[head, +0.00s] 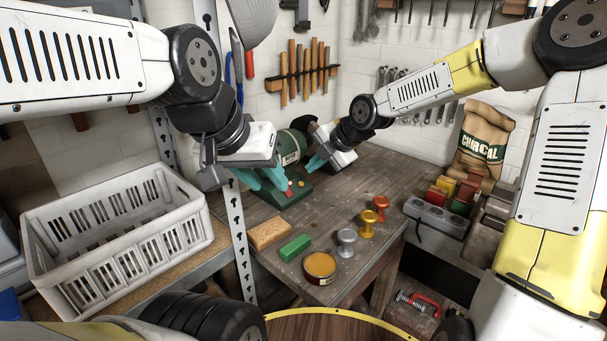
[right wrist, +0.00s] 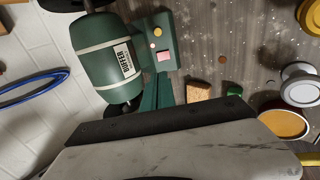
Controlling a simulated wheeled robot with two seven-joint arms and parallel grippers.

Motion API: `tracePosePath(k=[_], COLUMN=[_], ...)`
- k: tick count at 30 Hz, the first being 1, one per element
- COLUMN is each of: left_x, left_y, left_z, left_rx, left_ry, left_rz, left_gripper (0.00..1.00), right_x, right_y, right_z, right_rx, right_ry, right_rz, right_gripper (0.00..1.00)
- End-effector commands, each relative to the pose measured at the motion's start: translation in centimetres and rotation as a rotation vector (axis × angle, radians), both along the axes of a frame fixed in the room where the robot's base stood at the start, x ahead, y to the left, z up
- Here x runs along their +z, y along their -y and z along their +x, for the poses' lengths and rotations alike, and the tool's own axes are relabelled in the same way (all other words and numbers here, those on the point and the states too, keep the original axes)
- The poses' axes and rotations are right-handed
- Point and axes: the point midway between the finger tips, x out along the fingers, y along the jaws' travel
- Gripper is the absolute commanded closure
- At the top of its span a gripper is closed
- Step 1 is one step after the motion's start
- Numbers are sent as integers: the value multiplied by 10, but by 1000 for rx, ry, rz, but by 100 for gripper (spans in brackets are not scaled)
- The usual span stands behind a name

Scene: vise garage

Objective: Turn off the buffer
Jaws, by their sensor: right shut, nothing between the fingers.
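The green buffer (head: 291,148) stands at the back left of the wooden workbench. My right gripper (head: 311,168) is shut and empty, beside the buffer. Its teal fingers also show in the right wrist view (right wrist: 157,83), with their tips just short of the pink-red button; contact is unclear. My left gripper (head: 270,194) looks open and empty, in front of the buffer, hiding part of its base.
A sponge (head: 269,233), a green block (head: 295,247), a round tin (head: 319,267) and silver (head: 346,241), orange and gold knobs lie along the bench's front. A white crate (head: 120,235) stands left, beside a metal post (head: 238,240). A charcoal bag (head: 484,140) stands right.

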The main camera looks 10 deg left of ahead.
Motion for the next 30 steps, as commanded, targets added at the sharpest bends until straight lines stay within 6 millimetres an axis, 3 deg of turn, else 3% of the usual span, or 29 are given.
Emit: tracePosePath(k=[14,30], left_x=[0,0], left_y=[0,0], left_z=[0,0], left_rx=[0,0], left_ry=[0,0], left_rz=[0,0], left_gripper=[64,64], right_x=[-7,-85], right_y=[-5,-61], right_z=[2,38], right_rx=[1,2], right_ry=[1,0], right_rz=[5,4], right_gripper=[100,100])
